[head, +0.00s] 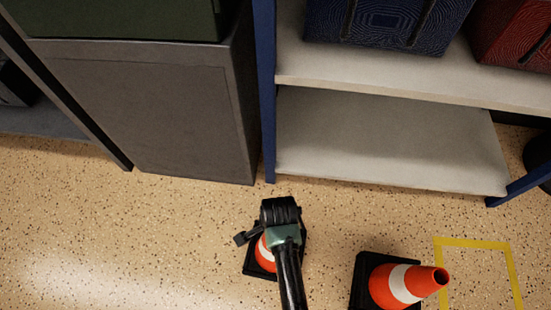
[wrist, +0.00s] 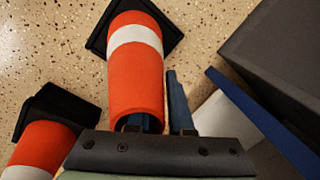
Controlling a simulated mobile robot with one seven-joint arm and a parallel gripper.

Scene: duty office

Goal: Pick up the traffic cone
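An orange-and-white traffic cone (head: 265,254) on a black base stands on the floor, partly covered by my arm in the head view. In the wrist view this cone (wrist: 135,70) fills the middle, its narrow top close to my gripper (wrist: 155,112). One finger shows just right of the cone with a thin gap. The other is mostly hidden at the cone's top, and I cannot tell whether it is inside or behind it. My gripper looks open. A second such cone (head: 400,284) is at the lower right of the head view and at the wrist view's lower left (wrist: 42,145).
A grey cabinet (head: 165,110) and a blue-framed shelf unit (head: 390,145) stand behind the cones. The lower shelf is empty; patterned cases (head: 385,22) sit above. A yellow floor outline (head: 475,242) lies at right. Speckled floor (head: 130,250) is clear at left.

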